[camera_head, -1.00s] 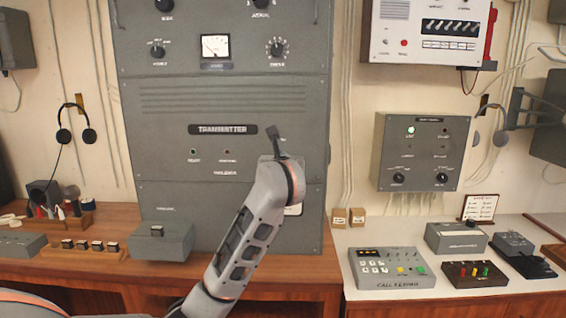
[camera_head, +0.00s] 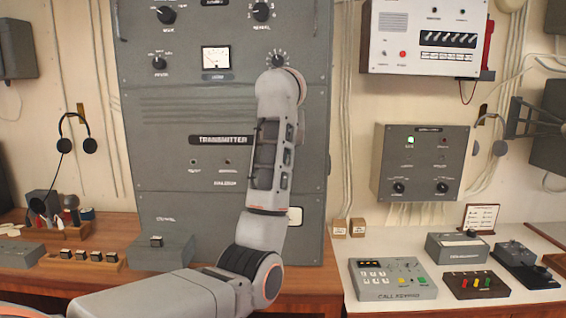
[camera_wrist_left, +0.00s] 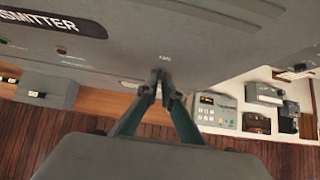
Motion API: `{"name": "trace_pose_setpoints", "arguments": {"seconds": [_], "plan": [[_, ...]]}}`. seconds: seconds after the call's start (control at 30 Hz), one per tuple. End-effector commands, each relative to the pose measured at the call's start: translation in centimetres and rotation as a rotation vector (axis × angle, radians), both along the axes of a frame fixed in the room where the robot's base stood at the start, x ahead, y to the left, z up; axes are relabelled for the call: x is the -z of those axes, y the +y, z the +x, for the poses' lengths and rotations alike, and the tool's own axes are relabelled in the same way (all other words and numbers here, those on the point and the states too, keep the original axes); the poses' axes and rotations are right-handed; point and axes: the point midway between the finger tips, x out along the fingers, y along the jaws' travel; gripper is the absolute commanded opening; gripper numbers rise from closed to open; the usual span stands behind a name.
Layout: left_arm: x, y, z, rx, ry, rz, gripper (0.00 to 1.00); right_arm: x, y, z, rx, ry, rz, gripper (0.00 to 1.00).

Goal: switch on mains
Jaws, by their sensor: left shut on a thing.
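The grey transmitter cabinet (camera_head: 160,120) stands in the middle of the head view, and its face fills the top of the left wrist view (camera_wrist_left: 190,30). My left arm reaches up in front of it and hides part of its lower right panels. My left gripper (camera_wrist_left: 160,92) shows in the wrist view, its two fingers closed together at the panel face, just under a small label too small to read. It is shut on a small part there, apparently the mains switch, which the fingertips mostly hide. The gripper is hidden in the head view. My right gripper is not in view.
A grey key box (camera_head: 160,254) and a row of small switches (camera_head: 85,258) are on the wooden desk at left. A call keypad (camera_head: 390,278) and other small boxes are on the white desk at right. A control box (camera_head: 420,162) is on the wall.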

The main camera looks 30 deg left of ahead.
Motion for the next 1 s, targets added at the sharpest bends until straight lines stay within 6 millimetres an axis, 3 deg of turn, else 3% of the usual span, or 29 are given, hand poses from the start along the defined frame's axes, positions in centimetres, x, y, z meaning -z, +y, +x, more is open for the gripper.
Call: {"name": "trace_pose_setpoints", "arguments": {"seconds": [0.53, 0.6, 0.63, 1.0], "plan": [[-0.12, 0.01, 0.07, 0.001, 0.024, -0.016, 0.00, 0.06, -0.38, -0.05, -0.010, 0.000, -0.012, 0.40], [-0.11, 0.02, 0.07, 0.000, 0.025, -0.015, 0.18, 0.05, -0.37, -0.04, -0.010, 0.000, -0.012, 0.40], [-0.11, 0.02, 0.07, 0.000, 0.025, -0.015, 0.22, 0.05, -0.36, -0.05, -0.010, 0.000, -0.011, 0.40], [-0.34, 0.04, 0.08, -0.001, 0.024, -0.015, 0.22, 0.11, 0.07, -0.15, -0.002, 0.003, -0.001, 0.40]]}}
